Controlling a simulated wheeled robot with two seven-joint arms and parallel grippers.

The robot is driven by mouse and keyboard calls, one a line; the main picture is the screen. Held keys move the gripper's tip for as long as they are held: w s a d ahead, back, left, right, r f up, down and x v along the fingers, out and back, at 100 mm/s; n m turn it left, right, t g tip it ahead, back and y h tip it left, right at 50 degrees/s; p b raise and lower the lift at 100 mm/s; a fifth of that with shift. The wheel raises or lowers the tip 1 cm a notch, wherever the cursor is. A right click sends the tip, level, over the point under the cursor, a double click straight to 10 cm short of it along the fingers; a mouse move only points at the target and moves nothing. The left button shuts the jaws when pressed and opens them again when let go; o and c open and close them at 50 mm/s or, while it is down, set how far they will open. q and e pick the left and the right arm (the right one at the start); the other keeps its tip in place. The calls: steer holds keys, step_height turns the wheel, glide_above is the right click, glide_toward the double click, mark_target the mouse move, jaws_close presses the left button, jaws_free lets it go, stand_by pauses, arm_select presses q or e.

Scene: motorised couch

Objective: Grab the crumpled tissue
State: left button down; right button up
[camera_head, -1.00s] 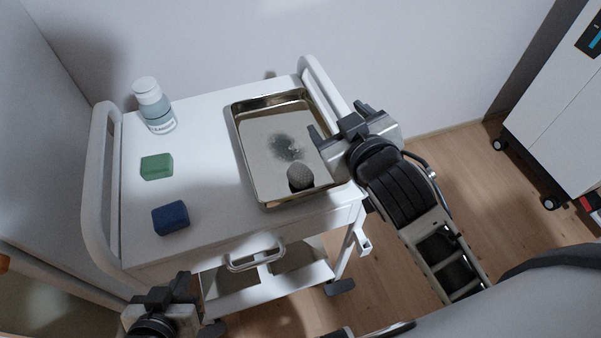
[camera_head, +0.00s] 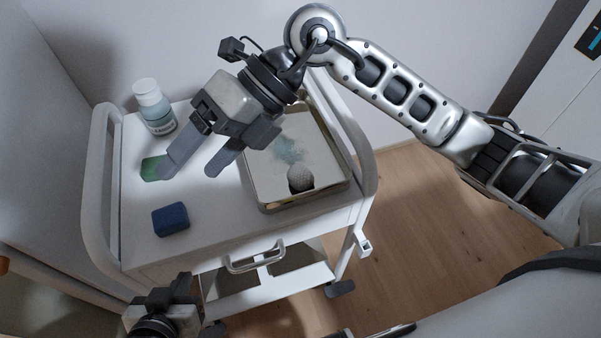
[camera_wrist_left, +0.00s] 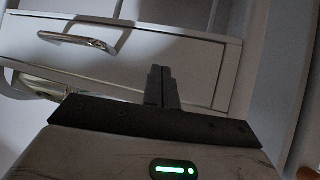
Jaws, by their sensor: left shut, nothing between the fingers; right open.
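My right gripper (camera_head: 192,170) is open and empty above the cart top, left of the tray. One fingertip overlaps the green block (camera_head: 150,168) in the head view; whether it touches cannot be told. My left gripper (camera_head: 180,290) is shut and empty in front of the cart's near left corner. Its fingers (camera_wrist_left: 163,85) show closed together in the left wrist view, before the drawer front.
A blue block (camera_head: 170,219) lies on the cart's left near side, and a white-capped bottle (camera_head: 154,106) stands at the back left. Raised white rails (camera_head: 97,180) bound both cart sides. A drawer handle (camera_head: 255,258) juts from the front. A smudge (camera_head: 290,148) marks the tray floor.

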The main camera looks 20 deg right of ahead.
steer(key=w+d+f+t+h, duration=0.2)
steer(key=w+d+f+h, duration=0.15)
steer(key=d+h, duration=0.35)
steer(key=m+h, duration=0.2)
steer(key=h, duration=0.2)
glide_above(301, 171)
steer(key=shift+t, duration=0.3)
steer(key=f, duration=0.9)
steer(key=shift+s+d+p, duration=0.3)
steer(key=shift+w+a+f+p, duration=0.15)
steer(key=shift+f+p, duration=0.1)
steer(key=shift+f, duration=1.3)
steer(key=shift+w+a+f+p, duration=0.1)
steer(key=shift+a+f+p, duration=0.1)
steer(key=shift+f, duration=1.3)
steer(key=c, duration=1)
